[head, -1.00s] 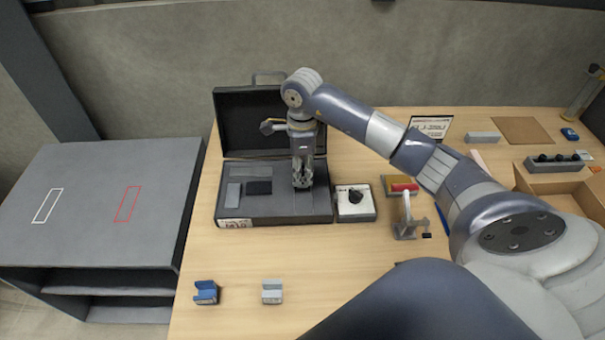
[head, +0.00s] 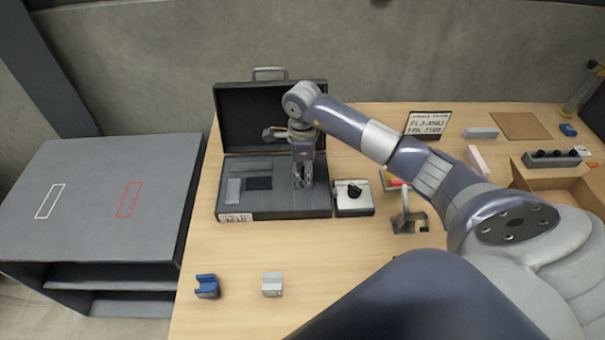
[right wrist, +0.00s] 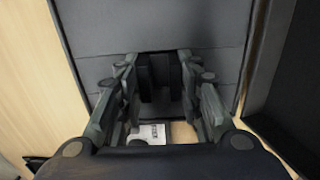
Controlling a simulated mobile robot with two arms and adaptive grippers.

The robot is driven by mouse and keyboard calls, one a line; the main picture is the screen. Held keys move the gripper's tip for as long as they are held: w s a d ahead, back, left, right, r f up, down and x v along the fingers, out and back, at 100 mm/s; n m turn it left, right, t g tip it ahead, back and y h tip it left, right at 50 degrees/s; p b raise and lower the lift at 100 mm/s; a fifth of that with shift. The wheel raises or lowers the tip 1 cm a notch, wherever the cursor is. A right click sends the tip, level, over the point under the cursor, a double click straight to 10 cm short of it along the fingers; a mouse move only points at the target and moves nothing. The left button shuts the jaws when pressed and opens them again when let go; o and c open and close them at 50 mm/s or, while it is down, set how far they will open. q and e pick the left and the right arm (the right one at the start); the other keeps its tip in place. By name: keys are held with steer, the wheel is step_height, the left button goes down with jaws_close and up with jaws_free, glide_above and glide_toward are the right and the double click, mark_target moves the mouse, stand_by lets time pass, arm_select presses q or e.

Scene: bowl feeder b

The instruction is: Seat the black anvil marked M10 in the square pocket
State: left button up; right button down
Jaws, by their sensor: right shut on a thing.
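My right gripper (head: 303,182) points straight down over the right part of the open case (head: 225,207). In the right wrist view its fingers (right wrist: 160,78) are closed in on a dark thing (right wrist: 161,72), which seems to be the black anvil. The M10 mark cannot be read. A dark square opening shows around the fingertips in the grey case surface; how deep the anvil sits in it is hidden. My left gripper is not in view.
The case lid (head: 250,120) stands open behind. A white box with a black knob (head: 353,207) stands just right of the case. A blue block (head: 206,286) and a grey block (head: 272,284) lie in front. An open cardboard box (head: 555,184) is far right.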

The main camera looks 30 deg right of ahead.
steer(key=shift+s+a+f, duration=0.1)
steer(key=shift+s+f, duration=0.2)
steer(key=shift+f, duration=0.25)
steer(key=c, duration=1.1)
jaws_free()
steer(key=shift+s+f, duration=0.1)
steer(key=shift+f, duration=0.1)
steer(key=shift+r+p, duration=0.35)
steer(key=shift+w+r+p, duration=0.25)
steer(key=shift+r+p, duration=0.15)
steer(key=shift+r, duration=0.05)
steer(key=shift+w+r+b, duration=0.1)
steer(key=shift+r+b, duration=1.65)
steer(key=shift+r, duration=4.3)
